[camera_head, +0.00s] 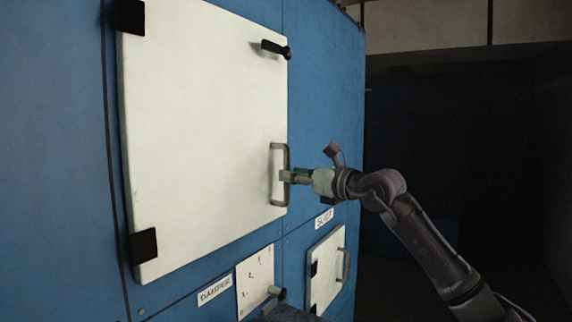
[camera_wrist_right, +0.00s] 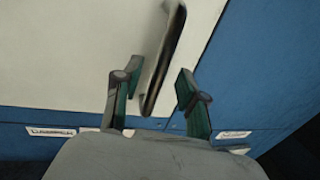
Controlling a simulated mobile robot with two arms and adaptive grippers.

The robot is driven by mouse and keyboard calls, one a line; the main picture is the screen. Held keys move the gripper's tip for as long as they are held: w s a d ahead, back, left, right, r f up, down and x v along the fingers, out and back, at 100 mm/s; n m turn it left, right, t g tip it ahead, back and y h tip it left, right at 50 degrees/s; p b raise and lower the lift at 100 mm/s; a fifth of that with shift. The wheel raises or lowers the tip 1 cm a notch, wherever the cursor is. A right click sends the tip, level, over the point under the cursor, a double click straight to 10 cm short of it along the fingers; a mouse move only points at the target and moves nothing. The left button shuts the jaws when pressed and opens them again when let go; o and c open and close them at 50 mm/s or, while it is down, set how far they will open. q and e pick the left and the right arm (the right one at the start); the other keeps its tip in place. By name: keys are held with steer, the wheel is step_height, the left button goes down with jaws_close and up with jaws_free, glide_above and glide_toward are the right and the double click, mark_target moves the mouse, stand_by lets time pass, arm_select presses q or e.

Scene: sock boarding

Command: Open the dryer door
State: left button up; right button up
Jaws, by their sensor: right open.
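The dryer door (camera_head: 205,120) is a large white panel on the blue dryer front, with black hinges on its left side. It looks closed. A grey bar handle (camera_head: 273,201) stands upright near its right edge. A black latch lever (camera_head: 272,47) sits at the door's upper right edge, its knob end to the right. My right gripper (camera_head: 286,177) is at the handle's middle. In the right wrist view, the handle (camera_wrist_right: 165,55) lies between the open fingers of my right gripper (camera_wrist_right: 152,92), with gaps visible on both sides. My left gripper is not in view.
Below the door are a label reading DAMPER (camera_head: 214,291), a white dial plate (camera_head: 254,280) with a dark lever, and a smaller white door (camera_head: 325,270) with its own handle. The space right of the dryer is dark and looks open.

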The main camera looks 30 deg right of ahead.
mark_target(286, 198)
steer(key=x, duration=0.2)
steer(key=shift+w+a+r+p, duration=0.1)
steer(key=shift+w+p, duration=0.25)
steer(key=shift+p, duration=0.05)
steer(key=shift+w+a, duration=0.1)
steer(key=shift+w, duration=0.05)
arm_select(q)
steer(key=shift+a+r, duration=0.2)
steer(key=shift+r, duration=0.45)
arm_select(e)
jaws_close()
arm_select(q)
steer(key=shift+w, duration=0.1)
